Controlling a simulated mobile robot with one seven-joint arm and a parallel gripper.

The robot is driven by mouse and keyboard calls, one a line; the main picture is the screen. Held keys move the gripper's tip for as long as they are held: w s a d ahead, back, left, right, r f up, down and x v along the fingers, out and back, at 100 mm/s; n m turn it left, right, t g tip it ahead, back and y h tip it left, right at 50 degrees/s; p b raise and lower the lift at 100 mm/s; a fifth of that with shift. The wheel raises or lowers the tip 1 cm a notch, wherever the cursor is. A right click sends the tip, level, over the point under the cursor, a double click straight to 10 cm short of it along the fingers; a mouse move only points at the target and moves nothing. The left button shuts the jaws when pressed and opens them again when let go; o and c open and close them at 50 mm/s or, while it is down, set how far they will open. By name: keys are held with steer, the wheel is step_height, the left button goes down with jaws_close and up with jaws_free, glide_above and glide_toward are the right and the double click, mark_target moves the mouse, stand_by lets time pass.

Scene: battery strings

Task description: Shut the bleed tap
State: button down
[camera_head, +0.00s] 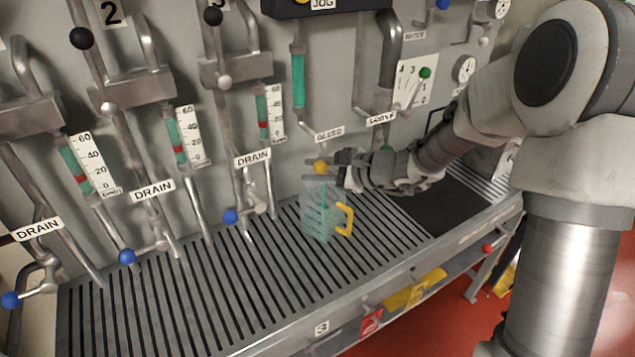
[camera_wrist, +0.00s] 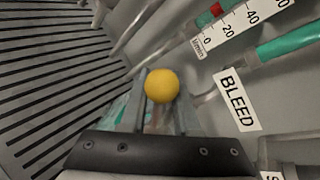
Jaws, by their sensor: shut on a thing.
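The bleed tap shows as a yellow ball knob (camera_head: 320,167) just below the BLEED label (camera_head: 329,134). The knob (camera_wrist: 162,85) also shows in the wrist view, at the ends of my fingers, with the BLEED label (camera_wrist: 237,99) to its right. My gripper (camera_head: 337,170) reaches in from the right, shut on the tap's handle at the yellow knob. The handle behind the knob is mostly hidden by the fingers. A clear jug (camera_head: 318,220) with a yellow handle stands on the slatted tray right below.
The slatted tray (camera_head: 200,290) runs along the panel's foot. Blue-knobbed drain taps (camera_head: 231,216) stand to the left. A green-knobbed lever (camera_head: 425,73) is on a dial plate above my arm. A dark mat (camera_head: 445,207) lies on the right.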

steer(key=f+n+h+b, duration=0.1)
steer(key=b, duration=0.3)
steer(key=f+n+t+h+b, duration=0.1)
steer(key=n+h+b, duration=0.1)
steer(key=b, duration=0.3)
steer(key=a+f+n+t+h+b, duration=0.1)
steer(key=n+h+b, duration=0.1)
steer(key=b, duration=0.2)
steer(key=shift+s+f+b, duration=0.3)
steer(key=shift+f, duration=0.05)
steer(key=c, duration=0.9)
jaws_free()
steer(key=shift+d, duration=0.1)
steer(key=shift+d, duration=0.1)
